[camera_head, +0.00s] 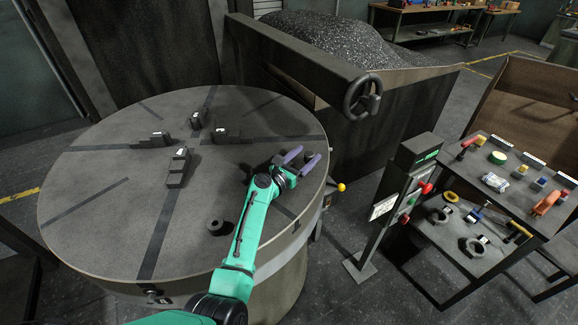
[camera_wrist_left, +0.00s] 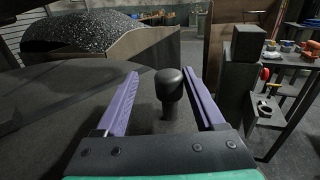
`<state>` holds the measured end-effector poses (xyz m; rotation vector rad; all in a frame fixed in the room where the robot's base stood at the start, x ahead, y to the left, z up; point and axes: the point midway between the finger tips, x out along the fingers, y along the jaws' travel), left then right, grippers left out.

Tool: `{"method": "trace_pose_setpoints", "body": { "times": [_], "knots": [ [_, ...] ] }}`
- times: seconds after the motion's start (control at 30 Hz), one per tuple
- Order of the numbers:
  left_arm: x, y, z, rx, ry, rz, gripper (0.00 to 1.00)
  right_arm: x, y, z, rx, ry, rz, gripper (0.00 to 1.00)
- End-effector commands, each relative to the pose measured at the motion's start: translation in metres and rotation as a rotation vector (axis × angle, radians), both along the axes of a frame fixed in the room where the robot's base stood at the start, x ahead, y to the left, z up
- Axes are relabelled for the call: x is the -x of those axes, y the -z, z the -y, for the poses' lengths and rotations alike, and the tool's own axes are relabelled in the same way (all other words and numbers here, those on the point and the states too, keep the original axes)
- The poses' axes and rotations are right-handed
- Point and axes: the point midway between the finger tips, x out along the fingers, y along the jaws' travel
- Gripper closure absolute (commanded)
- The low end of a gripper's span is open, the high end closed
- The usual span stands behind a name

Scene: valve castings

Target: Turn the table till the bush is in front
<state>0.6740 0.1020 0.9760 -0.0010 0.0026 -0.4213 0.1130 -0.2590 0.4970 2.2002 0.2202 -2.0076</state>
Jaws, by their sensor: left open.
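The round grey table (camera_head: 100,215) fills the left of the head view, with dark stripes across its top. A short dark round piece with a hollow top, which looks like the bush (camera_head: 216,226), sits on its near part, just left of my left forearm. My left gripper (camera_head: 303,160) is over the table's right edge, its purple fingers open. In the left wrist view a dark round-topped knob (camera_wrist_left: 169,88) stands between the two fingers, with a gap on each side. My right gripper is not in view.
Several dark stepped blocks (camera_head: 178,168) with white tags stand around the table's middle. A yellow ball knob (camera_head: 341,187) sticks out at the right rim. A control post (camera_head: 411,180) and a bench of parts (camera_head: 505,195) stand to the right. A bin of dark granules (camera_head: 330,40) is behind.

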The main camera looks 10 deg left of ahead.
Motion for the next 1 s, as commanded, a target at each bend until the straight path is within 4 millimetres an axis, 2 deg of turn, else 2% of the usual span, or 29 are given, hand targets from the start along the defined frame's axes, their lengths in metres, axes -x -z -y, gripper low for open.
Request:
{"method": "trace_pose_setpoints", "body": {
  "times": [0.3,0.4,0.57,1.0],
  "knots": [
    [0.057,0.003,-0.027,-0.001,-0.003,-0.003,0.29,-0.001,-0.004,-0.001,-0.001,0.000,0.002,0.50],
    [0.070,0.003,-0.033,0.001,-0.002,-0.004,0.29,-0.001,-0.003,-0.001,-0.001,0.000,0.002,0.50],
    [0.077,0.002,-0.037,0.000,-0.003,-0.002,0.29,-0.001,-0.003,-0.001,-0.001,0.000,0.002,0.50],
    [0.077,0.002,-0.036,0.000,-0.002,-0.002,0.29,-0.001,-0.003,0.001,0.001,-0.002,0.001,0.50]
  ]
}}
